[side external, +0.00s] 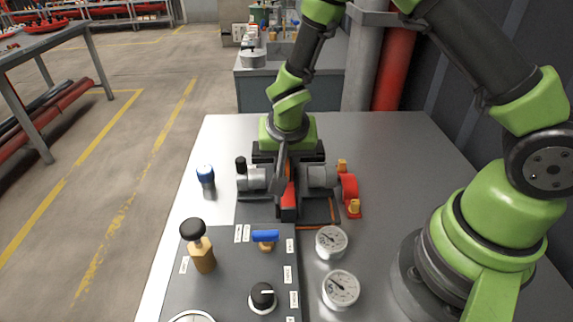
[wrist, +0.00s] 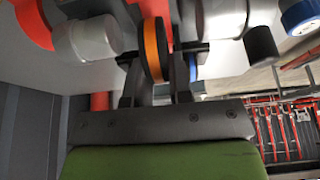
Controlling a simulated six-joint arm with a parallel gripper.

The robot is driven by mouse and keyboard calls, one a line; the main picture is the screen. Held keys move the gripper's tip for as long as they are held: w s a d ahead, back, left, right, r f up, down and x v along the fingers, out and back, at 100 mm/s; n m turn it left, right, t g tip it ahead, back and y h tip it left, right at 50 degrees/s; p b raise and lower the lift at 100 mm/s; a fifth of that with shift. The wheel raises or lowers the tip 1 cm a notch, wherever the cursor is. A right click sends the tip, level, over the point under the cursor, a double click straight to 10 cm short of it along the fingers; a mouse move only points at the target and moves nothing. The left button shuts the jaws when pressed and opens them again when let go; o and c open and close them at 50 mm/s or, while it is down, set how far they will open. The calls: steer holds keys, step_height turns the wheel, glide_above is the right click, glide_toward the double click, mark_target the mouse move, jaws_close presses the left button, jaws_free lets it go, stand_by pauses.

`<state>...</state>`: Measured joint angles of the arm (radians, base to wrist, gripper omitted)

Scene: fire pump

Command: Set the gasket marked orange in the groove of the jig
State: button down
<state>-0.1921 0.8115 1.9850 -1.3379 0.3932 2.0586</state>
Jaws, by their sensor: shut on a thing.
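My gripper (wrist: 156,62) is shut on a dark round gasket with an orange band (wrist: 153,48), seen nearly edge-on in the wrist view. The gasket stands upright between the two black fingers. In the side view my gripper (side external: 287,178) points down between two grey cylindrical parts, the left one (side external: 256,179) and the right one (side external: 322,176). The gasket cannot be made out clearly there. A red block (side external: 288,197) shows just below the fingers. I cannot make out the jig's groove, nor whether the gasket touches anything.
A red fitting with yellow ends (side external: 349,189) stands at the right. A blue-capped part (side external: 205,176) stands at the left. Nearer are a brass valve with a black knob (side external: 203,254), a blue handle (side external: 265,236) and two gauges (side external: 331,242). The back right tabletop (side external: 395,140) is clear.

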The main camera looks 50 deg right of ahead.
steer(key=shift+f, duration=1.25)
steer(key=shift+f, duration=0.1)
steer(key=c, duration=1)
jaws_free()
steer(key=v, duration=1.2)
steer(key=s+r+n+t+y, duration=0.1)
steer(key=s+r, duration=0.4)
steer(key=s+d+r+n+t+y, duration=0.1)
steer(key=s+r+n+y, duration=0.1)
steer(key=s+r, duration=0.3)
steer(key=s+r+n+t+y, duration=0.1)
steer(key=s+r+n+y, duration=0.1)
steer(key=s+r, duration=0.3)
steer(key=shift+s+d+r+t, duration=0.2)
steer(key=shift+s+d+t, duration=0.15)
steer(key=shift+t, duration=0.05)
